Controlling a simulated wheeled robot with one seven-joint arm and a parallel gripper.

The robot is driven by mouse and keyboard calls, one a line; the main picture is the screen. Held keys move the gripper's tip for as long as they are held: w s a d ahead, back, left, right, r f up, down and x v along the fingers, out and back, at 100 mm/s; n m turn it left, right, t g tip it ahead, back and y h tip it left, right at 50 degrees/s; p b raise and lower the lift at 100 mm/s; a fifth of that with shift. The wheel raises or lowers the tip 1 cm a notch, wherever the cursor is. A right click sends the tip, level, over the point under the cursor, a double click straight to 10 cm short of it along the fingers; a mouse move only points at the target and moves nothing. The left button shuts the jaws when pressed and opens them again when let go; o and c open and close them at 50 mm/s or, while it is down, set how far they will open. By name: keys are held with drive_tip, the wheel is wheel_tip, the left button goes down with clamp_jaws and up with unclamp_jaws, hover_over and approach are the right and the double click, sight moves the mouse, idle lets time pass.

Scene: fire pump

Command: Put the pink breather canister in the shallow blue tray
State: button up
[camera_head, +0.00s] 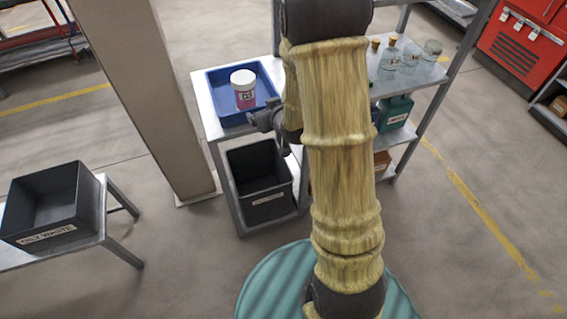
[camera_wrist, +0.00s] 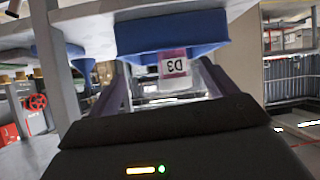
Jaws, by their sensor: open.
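The pink canister (camera_head: 244,90), with a white lid and a "D3" label, stands upright within the outline of the shallow blue tray (camera_head: 216,102) on the shelf top. My gripper (camera_head: 262,118) is open and empty at the tray's front right corner, with a gap to the canister. In the wrist view the canister (camera_wrist: 174,64) shows upside down beyond my open fingers, partly covered by the tray's wall (camera_wrist: 150,38). My arm hides the middle of the shelf top and part of the gripper in the head view.
A black bin (camera_head: 262,205) stands on the lower shelf. Glass jars (camera_head: 389,60) stand on the top at the right. A pillar (camera_head: 165,100) rises left of the shelf. An "OILY WASTE" bin (camera_head: 55,238) sits on a table at the left.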

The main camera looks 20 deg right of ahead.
drive_tip(key=s+a+r+g, duration=0.1)
drive_tip(key=s+g, duration=0.3)
drive_tip(key=s, duration=0.6)
drive_tip(key=s+a+r+m+g, duration=0.1)
drive_tip(key=s+g, duration=0.4)
drive_tip(key=s, duration=0.6)
drive_tip(key=shift+a+r+m+h, duration=0.2)
drive_tip(key=shift+a+m+h, duration=0.15)
drive_tip(key=shift+a, duration=0.2)
drive_tip(key=shift+w, duration=0.15)
